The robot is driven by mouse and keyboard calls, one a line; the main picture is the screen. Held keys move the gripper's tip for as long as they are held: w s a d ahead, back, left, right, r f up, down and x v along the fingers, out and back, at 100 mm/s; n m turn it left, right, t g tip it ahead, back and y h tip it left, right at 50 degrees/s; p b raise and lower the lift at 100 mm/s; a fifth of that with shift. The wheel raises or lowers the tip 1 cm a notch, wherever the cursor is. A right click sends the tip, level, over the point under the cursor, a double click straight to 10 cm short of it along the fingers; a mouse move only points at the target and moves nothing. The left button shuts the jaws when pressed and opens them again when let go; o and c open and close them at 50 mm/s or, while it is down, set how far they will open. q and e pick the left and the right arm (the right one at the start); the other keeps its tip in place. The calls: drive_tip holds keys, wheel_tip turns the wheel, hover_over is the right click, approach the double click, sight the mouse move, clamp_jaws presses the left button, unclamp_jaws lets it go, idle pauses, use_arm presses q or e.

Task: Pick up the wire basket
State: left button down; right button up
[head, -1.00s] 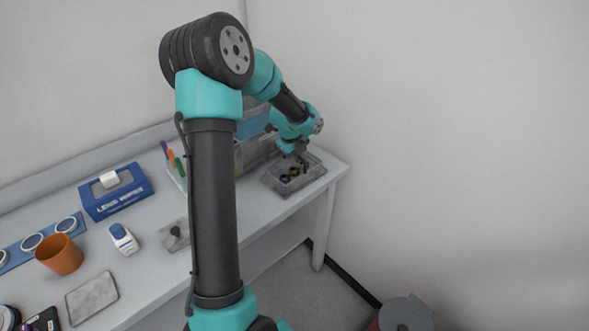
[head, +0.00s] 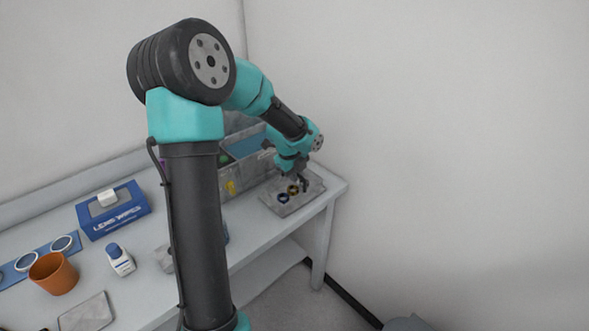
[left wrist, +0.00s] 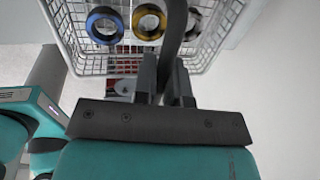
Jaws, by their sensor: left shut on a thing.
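The wire basket (head: 300,203) is at the far right end of the table in the head view. In the left wrist view its white wire mesh (left wrist: 105,65) fills the top. Three rings lie in it: a blue ring (left wrist: 104,12), a gold ring (left wrist: 137,22) and a black ring (left wrist: 193,22). My left gripper (left wrist: 165,72) is shut on the dark handle (left wrist: 173,30) of the basket, which rises between the two fingers. In the head view my left gripper (head: 301,184) is over the basket. I cannot tell whether the basket touches the table. My right gripper is not seen.
A grey bin (head: 232,180) stands just left of the basket. A blue lens wipes box (head: 113,212), a small white bottle (head: 120,262), an orange cup (head: 53,274) and a grey plate (head: 86,313) are further left. The wall is behind; open floor lies right of the table.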

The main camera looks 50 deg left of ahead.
use_arm(q)
drive_tip(key=s+d+r, duration=0.1)
drive_tip(key=s+d, duration=0.6)
drive_tip(key=d, duration=0.1)
drive_tip(key=shift+s+d, duration=0.3)
drive_tip(key=shift+s, duration=0.05)
drive_tip(key=shift+r, duration=0.1)
wheel_tip(320, 180, up, 13)
idle(1.7)
